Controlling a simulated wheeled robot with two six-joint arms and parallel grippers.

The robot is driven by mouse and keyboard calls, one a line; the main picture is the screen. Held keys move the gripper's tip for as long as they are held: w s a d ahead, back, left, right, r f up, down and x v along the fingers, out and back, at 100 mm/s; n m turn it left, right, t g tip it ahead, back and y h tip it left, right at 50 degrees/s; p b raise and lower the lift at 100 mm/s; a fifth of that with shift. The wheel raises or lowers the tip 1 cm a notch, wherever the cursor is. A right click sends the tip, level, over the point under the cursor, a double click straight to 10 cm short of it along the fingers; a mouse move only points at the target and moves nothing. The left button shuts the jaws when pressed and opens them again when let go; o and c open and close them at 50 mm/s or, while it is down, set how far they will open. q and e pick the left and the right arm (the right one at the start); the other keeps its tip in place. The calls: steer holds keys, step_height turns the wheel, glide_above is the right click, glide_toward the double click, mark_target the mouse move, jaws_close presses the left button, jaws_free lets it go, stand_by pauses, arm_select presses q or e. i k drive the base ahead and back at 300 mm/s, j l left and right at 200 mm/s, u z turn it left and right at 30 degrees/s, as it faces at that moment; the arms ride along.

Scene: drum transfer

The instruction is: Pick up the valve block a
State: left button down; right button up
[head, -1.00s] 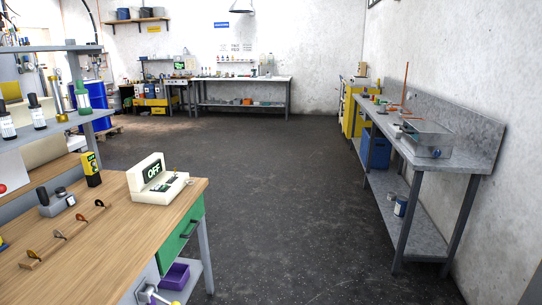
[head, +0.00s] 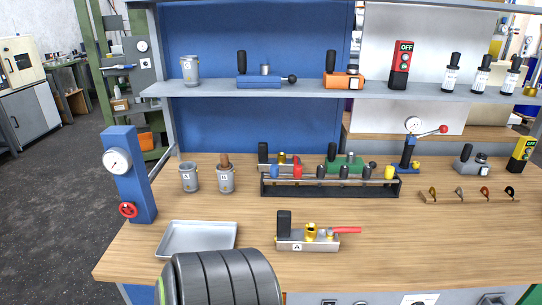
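Valve block a (head: 318,244) is a silver-grey block standing upright near the front middle of the wooden workbench in the head view. It has a white label with "A" on its front, a black upright grip at its left end, a brass fitting in the middle and a red lever pointing right. Nothing touches it. Neither of my grippers shows in the view.
An empty metal tray (head: 172,246) lies to its left on the workbench (head: 400,230). Behind it stands a black rack (head: 330,189) with colored-handled tools. A blue gauge post (head: 143,190) stands at the left. A shelf (head: 210,91) hangs above. Bench right of the block is clear.

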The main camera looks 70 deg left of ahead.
mark_target(310, 238)
steer(key=u, duration=1.95)
